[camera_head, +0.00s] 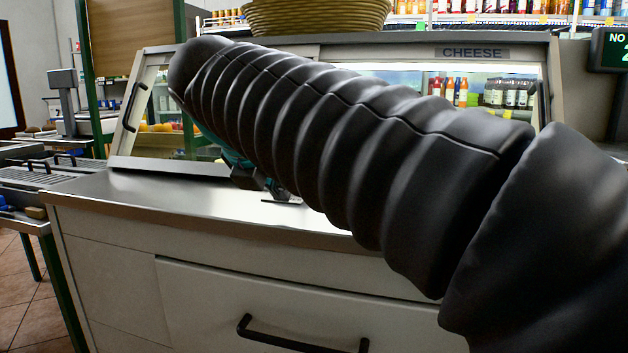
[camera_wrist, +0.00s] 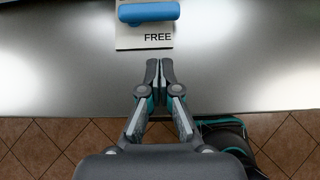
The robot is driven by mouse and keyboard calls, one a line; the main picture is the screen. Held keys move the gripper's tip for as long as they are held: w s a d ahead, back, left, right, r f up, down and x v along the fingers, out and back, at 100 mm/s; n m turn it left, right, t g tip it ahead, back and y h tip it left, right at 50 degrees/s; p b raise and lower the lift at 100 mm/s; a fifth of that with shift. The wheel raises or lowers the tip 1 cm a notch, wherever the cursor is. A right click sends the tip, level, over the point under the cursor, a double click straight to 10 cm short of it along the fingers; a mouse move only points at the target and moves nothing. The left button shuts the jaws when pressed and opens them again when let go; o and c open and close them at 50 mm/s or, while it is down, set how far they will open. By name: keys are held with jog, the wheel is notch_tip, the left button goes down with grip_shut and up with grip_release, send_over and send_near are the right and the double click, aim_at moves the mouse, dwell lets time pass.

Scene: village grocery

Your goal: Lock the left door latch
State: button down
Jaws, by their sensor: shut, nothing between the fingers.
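In the wrist view a blue latch handle (camera_wrist: 149,12) lies crosswise on a pale plate (camera_wrist: 130,38) marked FREE, at the top edge of the picture. My gripper (camera_wrist: 159,68) is shut and empty. Its fingertips point at the plate and show a little below it, apart from the blue handle in the picture. In the head view my gripper (camera_head: 278,192) shows only partly under my arm, over the counter. The left glass door (camera_head: 122,140) with a black handle stands behind my arm. The latch is not visible in the head view.
A grey metal counter top (camera_head: 120,195) runs below the cheese case, with a drawer handle (camera_head: 300,338) on its front. A wicker basket (camera_head: 315,15) sits on top of the case. My arm hides the middle of the case. Tiled floor (camera_wrist: 60,140) lies below the counter edge.

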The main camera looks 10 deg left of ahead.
aim_at(291, 204)
jog(key=w, duration=0.2)
jog(key=w+f, duration=0.1)
jog(key=shift+w+d+f, duration=0.1)
jog(key=shift+w+d, duration=0.05)
jog(key=shift+w, duration=0.85)
jog(key=shift+r, duration=0.2)
